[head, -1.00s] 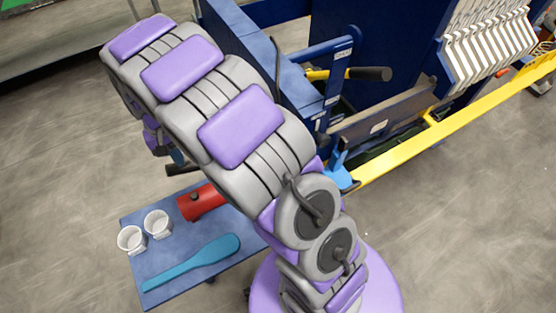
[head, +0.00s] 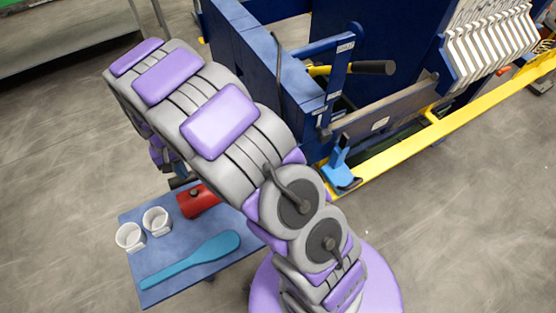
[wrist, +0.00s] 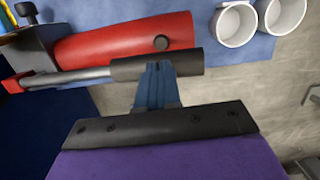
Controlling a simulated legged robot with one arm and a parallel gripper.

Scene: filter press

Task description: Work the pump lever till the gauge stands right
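The red pump cylinder (head: 198,199) lies on a blue table, partly hidden by my arm in the head view; it also shows in the wrist view (wrist: 120,42). Its lever is a grey rod (wrist: 75,76) with a black grip (wrist: 188,64), running alongside the cylinder. The grip also shows at my arm's edge in the head view (head: 180,183). My gripper (wrist: 157,70) has blue-grey fingers at the grip, one visible finger lying across it. It appears shut on the grip; the far finger is hidden. I can make out no gauge face.
Two white cups (head: 130,237) (head: 157,221) and a flat blue paddle (head: 192,262) share the blue table (head: 215,262) with the pump. The blue press frame (head: 262,62), a yellow rail (head: 440,125) and white plates (head: 492,42) stand at the right. Open floor lies left.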

